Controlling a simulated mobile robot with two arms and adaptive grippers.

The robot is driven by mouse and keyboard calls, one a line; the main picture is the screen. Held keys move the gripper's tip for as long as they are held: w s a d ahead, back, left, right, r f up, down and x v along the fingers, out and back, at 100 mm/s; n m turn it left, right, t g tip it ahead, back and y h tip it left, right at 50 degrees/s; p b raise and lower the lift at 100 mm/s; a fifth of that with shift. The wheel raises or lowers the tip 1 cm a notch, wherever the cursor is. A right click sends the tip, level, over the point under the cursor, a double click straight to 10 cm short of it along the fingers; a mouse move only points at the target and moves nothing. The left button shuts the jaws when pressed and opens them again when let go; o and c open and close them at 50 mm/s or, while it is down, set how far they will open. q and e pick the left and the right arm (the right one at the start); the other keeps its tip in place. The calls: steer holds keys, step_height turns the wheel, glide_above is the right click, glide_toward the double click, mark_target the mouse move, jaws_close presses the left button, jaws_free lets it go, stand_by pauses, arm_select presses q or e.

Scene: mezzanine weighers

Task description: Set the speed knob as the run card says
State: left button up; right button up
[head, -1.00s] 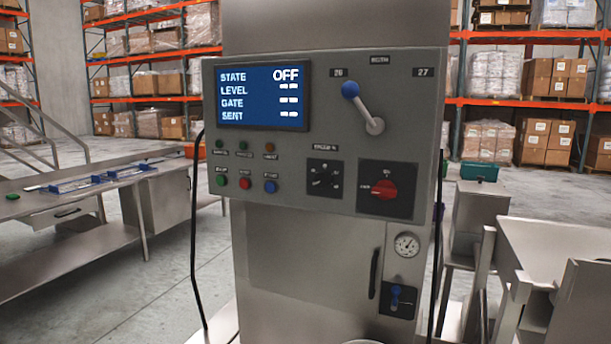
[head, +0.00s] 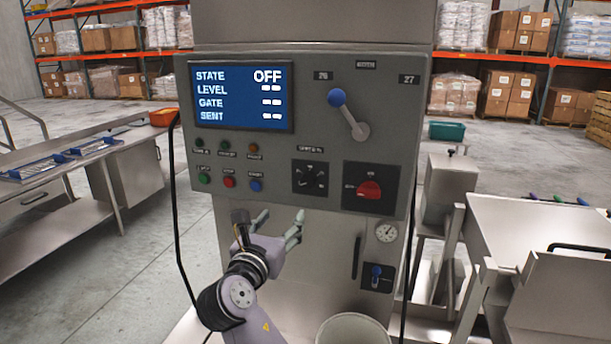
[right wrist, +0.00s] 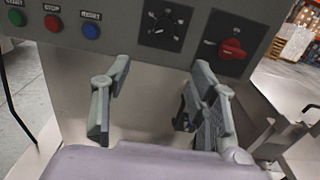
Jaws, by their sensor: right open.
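The black speed knob (head: 310,178) sits on its dark dial plate, low in the middle of the grey control panel (head: 235,150). In the right wrist view the knob (right wrist: 162,28) shows near the top, above the fingers; its exact setting is too small to read. My right gripper (head: 278,222) is open and empty, just below the panel, below and left of the knob. Its two fingers stand wide apart in the right wrist view (right wrist: 155,95). No run card can be made out. My left gripper is out of view.
A red rotary switch (head: 369,189) is right of the knob. A blue-tipped lever (head: 338,98) is above it. Green, red and blue buttons (head: 229,182) are at left. The screen (head: 241,96) reads STATE OFF. A white bucket (head: 352,330) stands below.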

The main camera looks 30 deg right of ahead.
mark_target(307, 183)
steer(key=p+x, duration=0.1)
steer(key=x, duration=0.4)
steer(key=p+x, duration=0.2)
steer(key=x, duration=0.4)
steer(key=p+x, duration=0.1)
steer(key=x, duration=0.5)
steer(key=shift+s+d+r+p, duration=0.1)
steer(key=shift+d+r+p, duration=0.2)
steer(key=shift+d, duration=0.05)
steer(key=shift+c, duration=0.3)
steer(key=c, duration=1.1)
